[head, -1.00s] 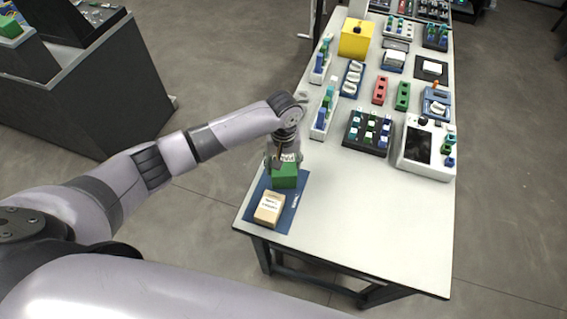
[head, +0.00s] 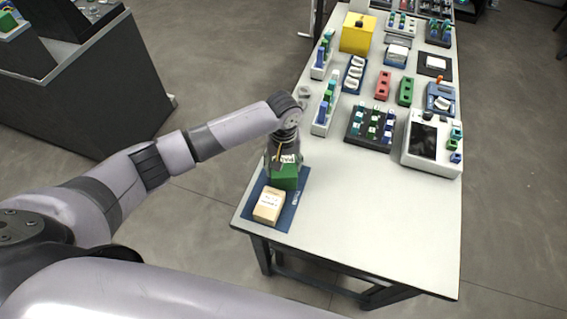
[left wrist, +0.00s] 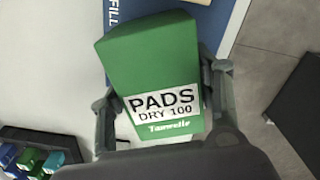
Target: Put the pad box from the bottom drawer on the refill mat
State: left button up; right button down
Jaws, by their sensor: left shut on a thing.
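The green pad box (head: 285,177) is at the back part of the blue refill mat (head: 284,218), at the near left corner of the table. Its label reading "PADS DRY 100" faces up in the left wrist view (left wrist: 155,75). My left gripper (head: 283,160) is shut on the pad box, with one finger on each side of it in the left wrist view (left wrist: 163,98). I cannot tell whether the box touches the mat. A tan box (head: 268,206) lies on the front part of the mat. The bottom drawer cannot be made out. My right gripper is not in view.
Behind the mat stand a white rack (head: 327,105) of coloured bottles, a dark tray (head: 370,127) of vials and a white device with a dark screen (head: 423,138). A yellow box (head: 357,33) stands further back. The table's front right is clear.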

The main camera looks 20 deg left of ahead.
pick_arm(q)
jog(key=shift+f, duration=0.45)
jog(key=o, duration=1.2)
jog(key=shift+c, duration=0.2)
jog(key=shift+o, duration=1.1)
notch_tip(320, 180, up, 12)
